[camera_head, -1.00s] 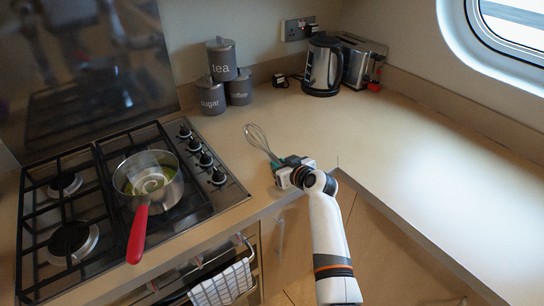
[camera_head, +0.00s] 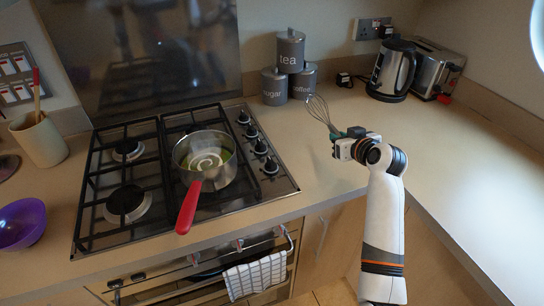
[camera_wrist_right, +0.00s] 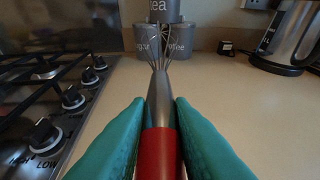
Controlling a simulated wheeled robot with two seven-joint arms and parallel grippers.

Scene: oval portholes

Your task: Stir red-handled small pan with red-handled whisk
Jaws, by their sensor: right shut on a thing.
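The small pan (camera_head: 222,180) with a red handle (camera_head: 188,208) stands on the right front part of the hob. Pale swirled contents show inside it. My right gripper (camera_head: 352,142) is above the counter, to the right of the pan and apart from it. It is shut on the whisk (camera_head: 320,110), whose wire end points away and up to the left. The right wrist view shows the whisk's red handle (camera_wrist_right: 158,152) between my teal fingers (camera_wrist_right: 160,130), with the wires toward the canisters. My left gripper is not in view.
The gas hob (camera_head: 128,190) has black grates and knobs along its right side. Tea, sugar and coffee canisters (camera_head: 290,50) stand behind the whisk. A kettle (camera_head: 391,72) and toaster (camera_head: 436,68) are at the back right. A purple bowl (camera_head: 22,224) is far left. The right counter is clear.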

